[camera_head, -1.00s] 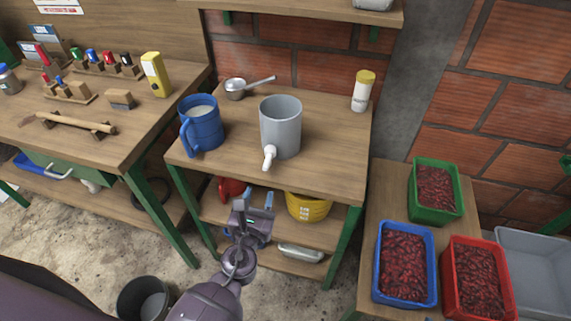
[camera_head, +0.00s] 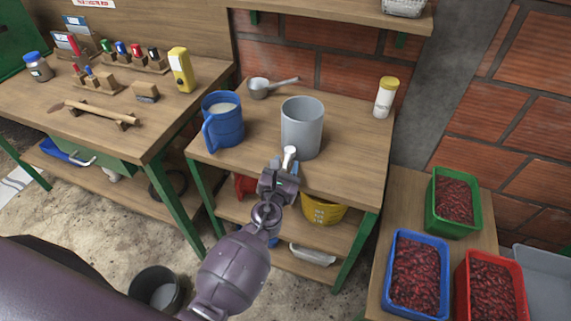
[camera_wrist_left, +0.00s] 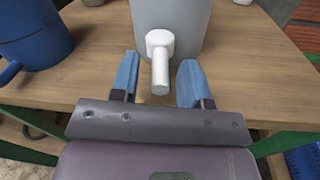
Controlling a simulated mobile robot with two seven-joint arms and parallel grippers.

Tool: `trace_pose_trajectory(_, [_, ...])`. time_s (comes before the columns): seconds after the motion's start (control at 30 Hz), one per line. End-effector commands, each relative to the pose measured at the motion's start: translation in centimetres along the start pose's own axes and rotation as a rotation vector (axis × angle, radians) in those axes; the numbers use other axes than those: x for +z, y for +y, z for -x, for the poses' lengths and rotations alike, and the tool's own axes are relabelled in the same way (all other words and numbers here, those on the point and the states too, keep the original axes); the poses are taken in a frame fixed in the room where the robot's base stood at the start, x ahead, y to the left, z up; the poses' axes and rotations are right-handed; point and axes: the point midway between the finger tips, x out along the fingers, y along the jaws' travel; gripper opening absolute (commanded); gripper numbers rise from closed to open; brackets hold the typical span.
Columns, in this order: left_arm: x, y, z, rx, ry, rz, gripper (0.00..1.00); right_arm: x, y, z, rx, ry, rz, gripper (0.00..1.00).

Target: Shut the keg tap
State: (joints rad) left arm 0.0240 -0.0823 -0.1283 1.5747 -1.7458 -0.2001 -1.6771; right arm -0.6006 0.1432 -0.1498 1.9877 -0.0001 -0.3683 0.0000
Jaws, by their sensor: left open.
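The keg is a grey, open-topped cylinder (camera_head: 302,122) standing on the middle wooden table. Its white tap (camera_head: 290,153) sticks out from the lower front, over the table's front edge. In the left wrist view the tap (camera_wrist_left: 160,60) has a rounded head at the keg wall and a stem pointing toward me. My left gripper (camera_head: 284,168) is just in front of the tap. In the left wrist view its two blue fingers (camera_wrist_left: 158,82) are open, one on each side of the tap's stem, with gaps and no visible contact. My right gripper is not in view.
A blue mug (camera_head: 222,122) with pale contents stands left of the keg. A metal ladle (camera_head: 262,88) lies behind, and a yellow-lidded jar (camera_head: 385,98) stands back right. A yellow bucket (camera_head: 322,210) is on the shelf below. Red-filled crates stand at right.

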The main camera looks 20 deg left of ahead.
Motion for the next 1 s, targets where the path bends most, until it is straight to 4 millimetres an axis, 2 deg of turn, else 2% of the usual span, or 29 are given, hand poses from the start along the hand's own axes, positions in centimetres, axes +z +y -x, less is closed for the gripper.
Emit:
trace_pose_trajectory(0.4, [0.04, -0.01, -0.63, 0.0, 0.0, 0.001, 0.42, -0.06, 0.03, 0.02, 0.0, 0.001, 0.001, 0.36])
trace_pose_trajectory(0.67, [0.04, -0.01, -0.61, 0.0, 0.0, 0.001, 0.02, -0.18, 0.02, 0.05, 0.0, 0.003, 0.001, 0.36])
trace_pose_trajectory(0.7, [0.03, -0.01, -0.61, 0.0, 0.0, 0.001, 0.0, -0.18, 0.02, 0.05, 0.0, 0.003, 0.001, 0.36])
trace_pose_trajectory(1.0, [0.03, 0.0, -0.63, 0.001, 0.0, 0.001, 0.0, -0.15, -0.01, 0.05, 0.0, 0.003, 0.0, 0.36])
